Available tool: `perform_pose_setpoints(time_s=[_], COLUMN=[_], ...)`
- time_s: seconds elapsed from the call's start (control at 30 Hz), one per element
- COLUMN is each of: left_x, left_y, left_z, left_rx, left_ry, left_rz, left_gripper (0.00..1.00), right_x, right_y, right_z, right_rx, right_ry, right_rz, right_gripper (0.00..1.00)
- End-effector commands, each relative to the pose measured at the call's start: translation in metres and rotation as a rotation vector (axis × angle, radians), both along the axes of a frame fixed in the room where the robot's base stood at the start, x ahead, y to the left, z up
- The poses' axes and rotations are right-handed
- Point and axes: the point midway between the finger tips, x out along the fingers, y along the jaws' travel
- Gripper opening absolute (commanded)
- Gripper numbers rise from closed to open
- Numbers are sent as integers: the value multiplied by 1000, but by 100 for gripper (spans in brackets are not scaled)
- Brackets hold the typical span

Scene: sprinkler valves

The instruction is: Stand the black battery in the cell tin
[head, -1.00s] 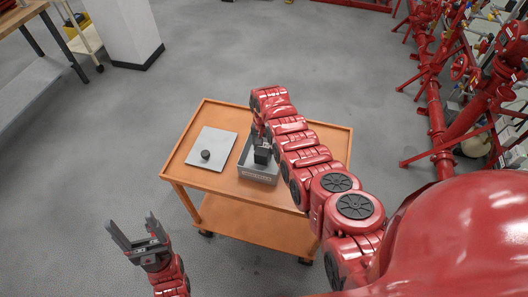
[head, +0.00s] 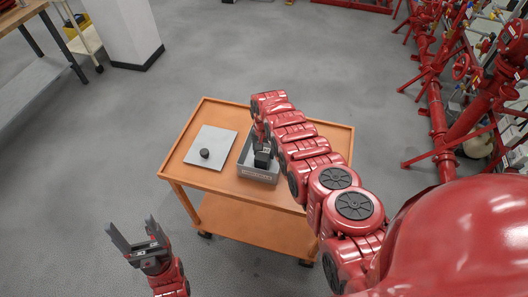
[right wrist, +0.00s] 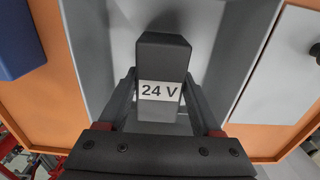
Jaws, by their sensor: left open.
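The black battery (right wrist: 163,60), with a white "24 V" label, is between the fingers of my right gripper (right wrist: 160,92) in the right wrist view. The fingers are closed on its sides. In the head view the battery (head: 262,158) shows as a dark block, roughly upright, within the grey cell tin (head: 257,175). The tin's grey walls also surround it in the wrist view (right wrist: 95,40). I cannot tell whether its base touches the tin's floor. My right arm hides part of the tin. My left gripper (head: 137,241) is open and empty, left of the cart.
The tin stands on an orange cart (head: 205,181). A light grey plate (head: 217,138) with a round black knob (head: 205,154) lies left of it. A blue block (right wrist: 18,38) sits on the cart's other side. Red pipework (head: 435,120) stands at right.

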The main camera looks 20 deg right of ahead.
Motion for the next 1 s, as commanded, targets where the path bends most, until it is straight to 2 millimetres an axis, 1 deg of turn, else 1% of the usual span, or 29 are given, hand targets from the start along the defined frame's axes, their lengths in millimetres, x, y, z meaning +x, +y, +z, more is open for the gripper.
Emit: perform_pose_setpoints(time_s=[0.03, 0.13, 0.17, 0.47, 0.57, 0.67, 0.73, 0.77, 0.8, 0.97, 1.0], left_x=[0, 0, 0, 0, 0, 0, 0, 0, 0, 0, 0], left_y=[0, 0, 0, 0, 0, 0, 0, 0, 0, 0, 0], left_z=[0, 0, 0, 3, 12, 28, 43, 34, 32, 33, 34], left_rx=[0, 0, 0, 0, 0, 0, 0, 0, 0, 0, 0], left_ry=[0, 0, 0, 0, 0, 0, 0, -1, 0, 0, 0], left_rz=[0, 0, 0, 0, 0, 0, 0, 0, 0, 0, 0], left_gripper=[74, 74, 74, 74, 74, 74, 74, 74, 74, 74, 74], right_x=[0, 0, 0, 0, 0, 1, 0, 0, 0, 2, 0], right_y=[0, 0, 0, 0, 0, 0, 0, 0, 1, 0, 0], right_z=[1, 1, 1, 3, 12, 30, 46, 40, 41, 60, 63], right_rx=[0, 0, 0, 1, -1, 0, 1, 1, 0, 1, 0], right_ry=[-1, 0, 0, 1, -1, -2, -4, -2, -1, -6, -1], right_rz=[0, 0, 0, 0, 0, 0, -1, 0, 1, 0, 0], right_gripper=[76, 94, 95, 95, 95, 95, 95, 95, 95, 95, 95])
